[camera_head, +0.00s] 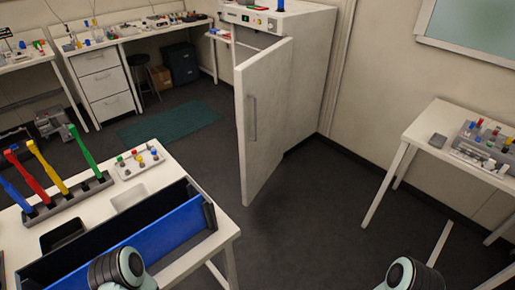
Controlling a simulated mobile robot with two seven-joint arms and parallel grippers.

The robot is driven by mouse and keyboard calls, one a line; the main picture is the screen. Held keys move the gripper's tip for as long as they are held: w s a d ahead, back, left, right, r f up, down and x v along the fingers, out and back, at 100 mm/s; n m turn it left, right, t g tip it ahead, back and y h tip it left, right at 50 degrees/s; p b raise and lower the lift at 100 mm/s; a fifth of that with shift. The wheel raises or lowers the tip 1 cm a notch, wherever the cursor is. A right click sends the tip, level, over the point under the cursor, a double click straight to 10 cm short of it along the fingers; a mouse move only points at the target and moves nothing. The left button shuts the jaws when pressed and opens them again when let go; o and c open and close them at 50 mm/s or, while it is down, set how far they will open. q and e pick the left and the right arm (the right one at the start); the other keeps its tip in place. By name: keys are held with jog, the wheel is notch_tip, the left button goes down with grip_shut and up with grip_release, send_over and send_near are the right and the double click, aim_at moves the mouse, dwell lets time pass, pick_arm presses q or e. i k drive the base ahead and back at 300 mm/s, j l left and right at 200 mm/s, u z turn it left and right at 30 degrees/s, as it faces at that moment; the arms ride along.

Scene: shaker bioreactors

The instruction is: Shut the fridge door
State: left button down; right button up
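The fridge (305,70) is a tall white cabinet against the back wall, right of the picture's middle. Its white door (270,120) stands open, swung out toward me, with a vertical grey handle (252,118) on the face I see. The inside of the fridge is mostly hidden behind the door. Parts of my arms show at the bottom edge, one left of the middle and one at the right. Both are well short of the door. No gripper fingers are in view.
A white table (228,231) at the front left bears a blue bin (160,237), a rack of coloured tools (70,198) and a small tray of vials (137,165). Another white table (416,134) stands at the right wall. The dark floor (310,220) between them is clear.

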aim_at(262, 82)
jog(key=k+l, duration=0.15)
jog(key=l, duration=0.25)
jog(key=i+l, duration=0.85)
jog(key=i+j+z, duration=0.15)
jog(key=i, duration=1.25)
jog(key=i+j, duration=0.45)
jog(key=j, duration=0.2)
